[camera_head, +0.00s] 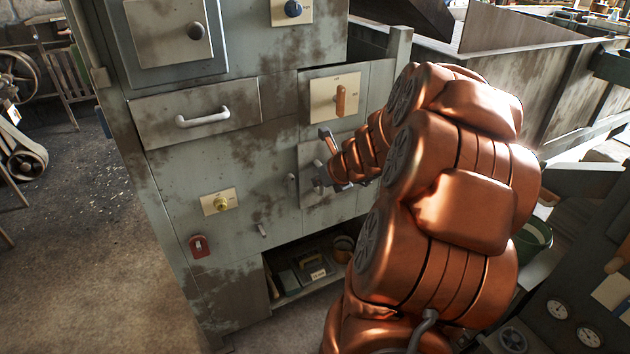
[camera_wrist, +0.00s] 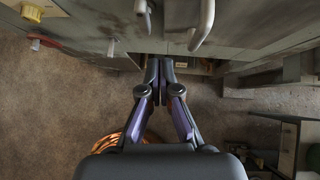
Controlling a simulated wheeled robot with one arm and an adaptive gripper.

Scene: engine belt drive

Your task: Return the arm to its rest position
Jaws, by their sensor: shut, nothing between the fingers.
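My copper-coloured arm reaches up and across the right half of the head view, in front of a worn grey cabinet (camera_head: 165,160). My gripper (camera_head: 328,150) is at the end of the arm, close to the cabinet front, partly hidden behind my wrist. In the wrist view my gripper (camera_wrist: 160,66) has its two fingers together with nothing between them. The tips point toward the lower cabinet front. I cannot tell whether they touch it.
The cabinet carries a drawer handle (camera_head: 203,118), an orange lever (camera_head: 340,100), a yellow knob (camera_head: 221,203) and a red switch (camera_head: 199,245). An open lower shelf (camera_head: 290,297) holds small items. A gauge panel (camera_head: 560,325) stands at the lower right. Floor (camera_head: 90,270) at left is clear.

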